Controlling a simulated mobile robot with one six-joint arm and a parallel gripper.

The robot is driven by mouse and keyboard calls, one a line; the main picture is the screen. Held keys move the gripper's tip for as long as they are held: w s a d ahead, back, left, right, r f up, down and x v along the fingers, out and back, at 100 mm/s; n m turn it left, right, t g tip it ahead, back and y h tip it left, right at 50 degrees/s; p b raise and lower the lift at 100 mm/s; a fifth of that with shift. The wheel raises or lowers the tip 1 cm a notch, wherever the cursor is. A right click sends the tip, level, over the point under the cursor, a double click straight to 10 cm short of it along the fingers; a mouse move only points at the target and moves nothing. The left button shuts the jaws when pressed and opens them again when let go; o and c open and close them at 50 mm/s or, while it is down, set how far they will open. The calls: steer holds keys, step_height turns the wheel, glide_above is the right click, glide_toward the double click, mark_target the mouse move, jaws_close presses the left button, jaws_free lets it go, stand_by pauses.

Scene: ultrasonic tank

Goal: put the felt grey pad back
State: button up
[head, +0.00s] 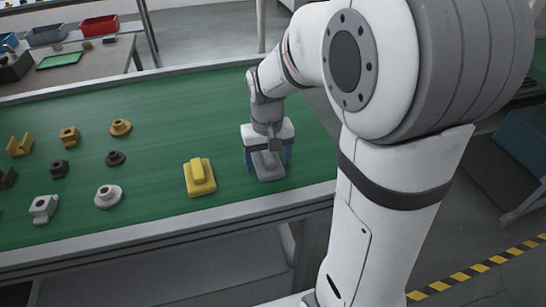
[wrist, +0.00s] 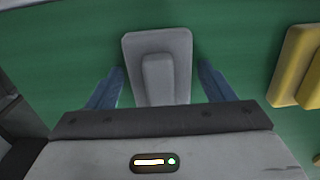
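The grey pad (wrist: 158,76), a flat block with a raised ridge, lies on the green surface. In the wrist view it sits between the two blue fingers of my gripper (wrist: 161,72). The fingers are apart, with green showing between each finger and the pad, so my gripper is open. In the head view the gripper (head: 268,153) is low over the grey pad (head: 270,174), whose far part is hidden. A similar yellow pad (head: 200,177) lies to its left; it is at the right edge in the wrist view (wrist: 300,66).
The green-topped table (head: 150,175) carries several parts at left, among them a light grey flanged piece (head: 108,196), a black one (head: 115,158) and a yellow one (head: 120,127). Another bench (head: 90,68) with red and grey bins stands behind. Green surface around the yellow pad is clear.

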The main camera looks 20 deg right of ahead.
mark_target(268, 156)
steer(key=shift+o, duration=0.3)
step_height(268, 156, up, 12)
steer(key=s+f+t, duration=0.1)
steer(key=s+f, duration=0.2)
steer(key=s, duration=0.4)
steer(key=s+d+f+t, duration=0.1)
steer(key=s+f, duration=0.1)
steer(key=s, duration=0.4)
steer(key=shift+s+d+f+t+p, duration=0.3)
steer(key=shift+s+f+p, duration=0.1)
steer(key=shift+c, duration=0.4)
